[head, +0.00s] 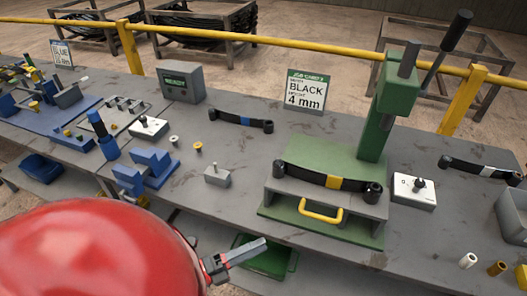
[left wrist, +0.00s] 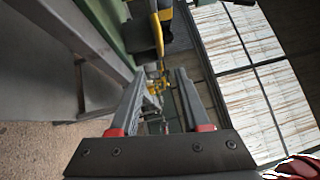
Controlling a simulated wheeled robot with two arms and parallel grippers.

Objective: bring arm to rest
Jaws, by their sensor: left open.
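My left gripper (head: 246,251) shows at the lower middle of the head view, in front of the workbench's front edge. Its fingers point right. In the left wrist view its two grey fingers (left wrist: 160,76) stand apart with nothing held between them. My red arm part fills the lower left of the head view and hides part of the bench front. My right gripper is in neither view.
The grey workbench (head: 240,160) carries a green press (head: 376,125) with a black leaf spring (head: 318,176) having a yellow band. Another spring (head: 240,121) lies behind. A "BLACK 4 mm" sign (head: 305,92) stands at the back. A green bin (head: 268,258) sits below, near my gripper.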

